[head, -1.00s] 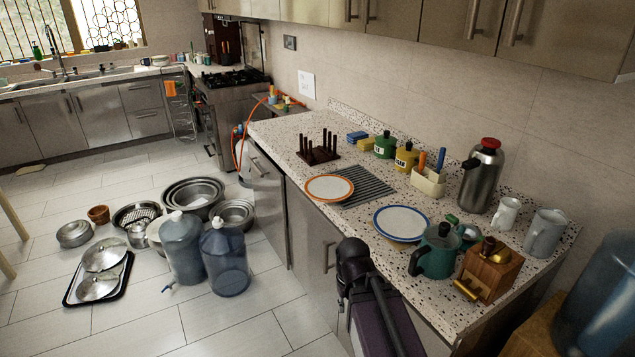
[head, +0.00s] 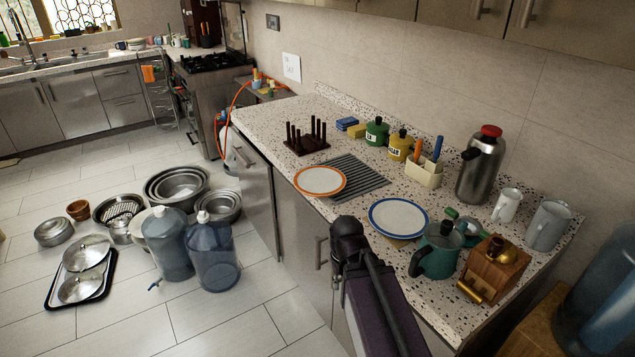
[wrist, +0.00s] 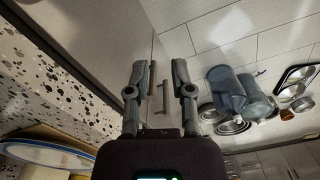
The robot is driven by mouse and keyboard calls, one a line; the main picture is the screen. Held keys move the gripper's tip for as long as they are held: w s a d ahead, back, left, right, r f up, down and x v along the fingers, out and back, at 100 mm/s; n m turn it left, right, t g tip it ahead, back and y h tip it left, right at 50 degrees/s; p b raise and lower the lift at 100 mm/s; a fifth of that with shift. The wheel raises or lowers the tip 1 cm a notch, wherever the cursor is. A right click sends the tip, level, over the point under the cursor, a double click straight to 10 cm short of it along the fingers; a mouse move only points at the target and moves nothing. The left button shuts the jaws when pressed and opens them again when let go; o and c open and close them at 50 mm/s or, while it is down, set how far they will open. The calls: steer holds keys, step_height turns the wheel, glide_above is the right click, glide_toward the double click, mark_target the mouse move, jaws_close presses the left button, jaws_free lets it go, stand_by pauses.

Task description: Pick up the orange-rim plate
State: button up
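The orange-rim plate (head: 320,181), white inside, lies flat near the counter's front edge in the head view. It meets or overlaps the left side of a dark ribbed mat (head: 357,179). My gripper (wrist: 159,68) is open and empty in the wrist view, its two fingers apart in front of the cabinet fronts and floor. In the head view my arm is in front of the counter, to the right of and nearer than the orange-rim plate; the fingers cannot be made out there. The orange-rim plate is not seen in the wrist view.
A blue-rim plate (head: 398,217) lies to the right on the counter and also shows in the wrist view (wrist: 45,154). A dark pegged rack (head: 307,141) stands behind the orange-rim plate. A green pot (head: 436,251) and grinder (head: 493,270) are near my arm. Water jugs (head: 212,252) stand on the floor.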

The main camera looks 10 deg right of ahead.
steer(key=shift+w, duration=0.1)
steer(key=w+d+f+n+t+h+b, duration=0.1)
steer(key=w+f+n+t+h+b, duration=0.15)
steer(key=w+h+b, duration=0.35)
steer(key=w+d+f+n+t+h+b, duration=0.1)
steer(key=w+d+t+h+b, duration=0.2)
steer(key=w, duration=0.6)
steer(key=w+a+r+n+t+h+b, duration=0.2)
steer(key=w+a+r+n+t+b, duration=0.2)
steer(key=w+a, duration=0.7)
steer(key=a+n+t+b, duration=0.1)
steer(key=n+t+b, duration=0.1)
steer(key=t+b, duration=0.2)
steer(key=shift+w+a+r+n, duration=0.2)
steer(key=shift+w+r+n, duration=0.1)
steer(key=shift+r+n, duration=0.1)
steer(key=shift+t, duration=0.25)
steer(key=x, duration=0.8)
steer(key=shift+w+d, duration=0.2)
steer(key=shift+d, duration=0.1)
